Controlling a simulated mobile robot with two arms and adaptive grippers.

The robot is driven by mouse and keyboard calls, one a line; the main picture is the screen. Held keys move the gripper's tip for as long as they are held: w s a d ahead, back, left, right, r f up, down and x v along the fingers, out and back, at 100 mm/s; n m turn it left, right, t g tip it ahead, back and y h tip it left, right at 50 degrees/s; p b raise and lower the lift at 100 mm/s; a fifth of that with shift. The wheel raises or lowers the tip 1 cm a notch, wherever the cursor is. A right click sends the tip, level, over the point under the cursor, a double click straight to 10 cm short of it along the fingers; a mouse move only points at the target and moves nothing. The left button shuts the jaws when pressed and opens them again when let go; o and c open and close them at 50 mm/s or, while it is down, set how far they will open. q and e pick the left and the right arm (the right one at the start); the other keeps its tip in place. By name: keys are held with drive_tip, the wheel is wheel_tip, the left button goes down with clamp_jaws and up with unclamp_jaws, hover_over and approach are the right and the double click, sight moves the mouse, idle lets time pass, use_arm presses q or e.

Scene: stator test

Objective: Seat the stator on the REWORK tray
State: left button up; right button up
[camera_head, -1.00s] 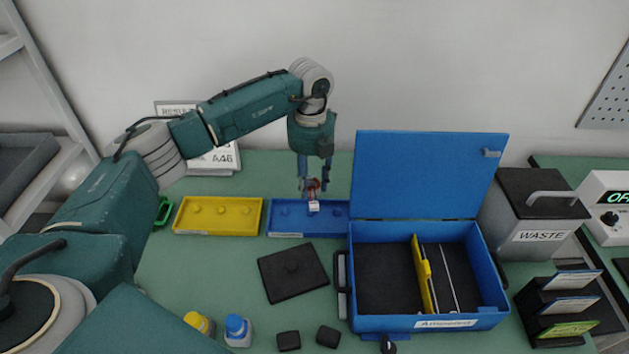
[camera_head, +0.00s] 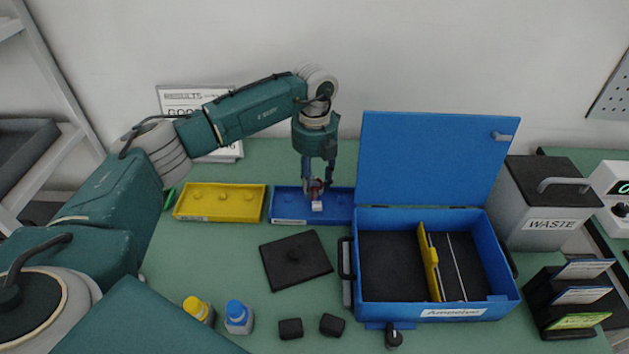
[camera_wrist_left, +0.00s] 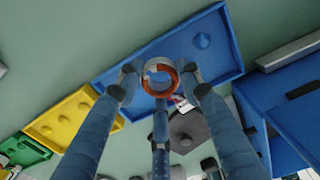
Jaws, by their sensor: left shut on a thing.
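My left gripper (camera_head: 318,184) points down over the blue tray (camera_head: 343,206) in the head view. Its fingers are shut on the stator (camera_wrist_left: 158,76), a silver and copper-orange ring with a white tag (camera_head: 317,206). The wrist view shows the stator between the fingertips, with the blue tray (camera_wrist_left: 215,30) and one of its round pegs beyond. In the head view the stator (camera_head: 315,188) is partly hidden by the fingers. I cannot tell whether it touches a peg. The tray labels are too small to read. My right gripper is not in view.
A yellow pegged tray (camera_head: 220,203) lies left of the blue one. A black plate (camera_head: 296,260) lies in front. An open blue case (camera_head: 435,310) with raised lid (camera_head: 437,158) stands close on the right.

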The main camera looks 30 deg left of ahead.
use_arm(q)
drive_tip(key=shift+f, duration=0.2)
drive_tip(key=shift+f+b, duration=0.55)
drive_tip(key=shift+f, duration=0.2)
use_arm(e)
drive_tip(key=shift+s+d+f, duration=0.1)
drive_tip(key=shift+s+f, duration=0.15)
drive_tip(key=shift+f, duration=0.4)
use_arm(q)
drive_tip(key=shift+f, duration=0.1)
drive_tip(key=o, duration=1.1)
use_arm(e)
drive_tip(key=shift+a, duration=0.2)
use_arm(q)
drive_tip(key=shift+r+p, duration=1.65)
drive_tip(key=shift+r, duration=0.85)
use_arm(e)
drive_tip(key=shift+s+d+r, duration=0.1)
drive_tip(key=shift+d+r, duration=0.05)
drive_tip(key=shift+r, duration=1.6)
